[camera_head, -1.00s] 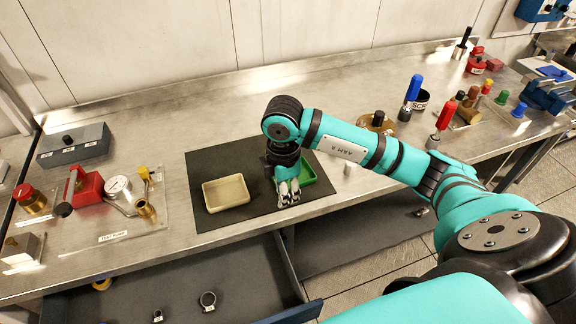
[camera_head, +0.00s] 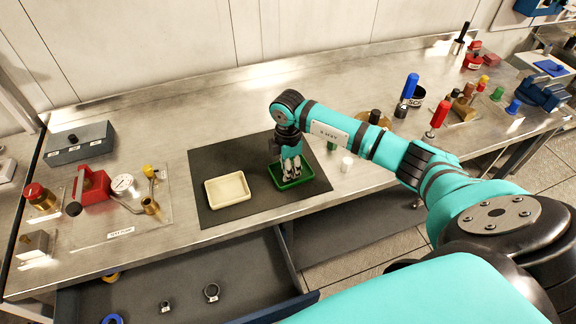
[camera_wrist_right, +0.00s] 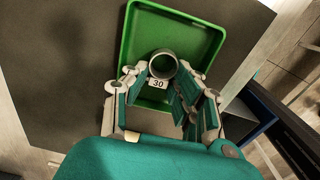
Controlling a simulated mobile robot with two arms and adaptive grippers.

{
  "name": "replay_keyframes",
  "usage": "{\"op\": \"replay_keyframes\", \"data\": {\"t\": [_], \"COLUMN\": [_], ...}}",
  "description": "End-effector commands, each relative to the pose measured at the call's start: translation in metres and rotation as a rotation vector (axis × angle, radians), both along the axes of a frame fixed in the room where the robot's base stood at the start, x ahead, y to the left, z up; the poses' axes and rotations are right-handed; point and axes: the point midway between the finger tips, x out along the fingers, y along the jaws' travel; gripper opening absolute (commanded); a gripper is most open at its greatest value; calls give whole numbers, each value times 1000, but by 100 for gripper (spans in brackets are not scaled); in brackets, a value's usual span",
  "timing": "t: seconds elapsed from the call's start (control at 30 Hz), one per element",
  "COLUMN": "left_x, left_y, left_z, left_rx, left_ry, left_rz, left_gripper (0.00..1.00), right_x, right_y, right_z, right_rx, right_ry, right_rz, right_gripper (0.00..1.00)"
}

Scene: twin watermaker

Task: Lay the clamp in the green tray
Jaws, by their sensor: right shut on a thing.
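The green tray (camera_head: 306,181) lies on the dark mat, right of the cream tray. My right gripper (camera_head: 291,176) points down over it. In the right wrist view, the gripper (camera_wrist_right: 164,85) is shut on the clamp (camera_wrist_right: 162,65), a grey ring with a white tag reading 30. The clamp shows against the floor of the green tray (camera_wrist_right: 131,45), within its rim. I cannot tell whether it touches the floor. In the head view the fingers hide the clamp. My left gripper is not in view.
The cream tray (camera_head: 227,189) stands on the dark mat (camera_head: 214,157) and looks empty. An open drawer (camera_head: 190,279) below the bench front holds several rings. A small white cylinder (camera_head: 346,163) stands right of the green tray. A pump assembly (camera_head: 122,204) is at the left.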

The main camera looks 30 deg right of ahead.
Motion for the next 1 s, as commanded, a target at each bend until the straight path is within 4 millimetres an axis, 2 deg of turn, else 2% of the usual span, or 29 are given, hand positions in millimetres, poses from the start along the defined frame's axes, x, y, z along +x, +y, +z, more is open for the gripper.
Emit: {"op": "replay_keyframes", "data": {"t": [0.2, 0.23, 0.4, 0.77, 0.87, 1.0], "left_x": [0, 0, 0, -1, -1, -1], "left_y": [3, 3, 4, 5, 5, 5], "left_z": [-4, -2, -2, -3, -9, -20], "left_rx": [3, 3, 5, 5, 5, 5], "left_ry": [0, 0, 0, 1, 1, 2], "left_rz": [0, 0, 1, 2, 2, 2], "left_gripper": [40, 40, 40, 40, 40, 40], "right_x": [0, 0, 0, 1, 1, 1], "right_y": [0, 0, 0, 0, 0, 0], "right_z": [-4, -3, -3, 5, 19, 48], "right_rx": [0, 0, 0, 0, 0, 0], "right_ry": [0, 0, 0, -3, -5, -7], "right_rz": [0, 0, 0, -1, 1, 0], "right_gripper": [3, 29, 48, 48, 48, 48]}}
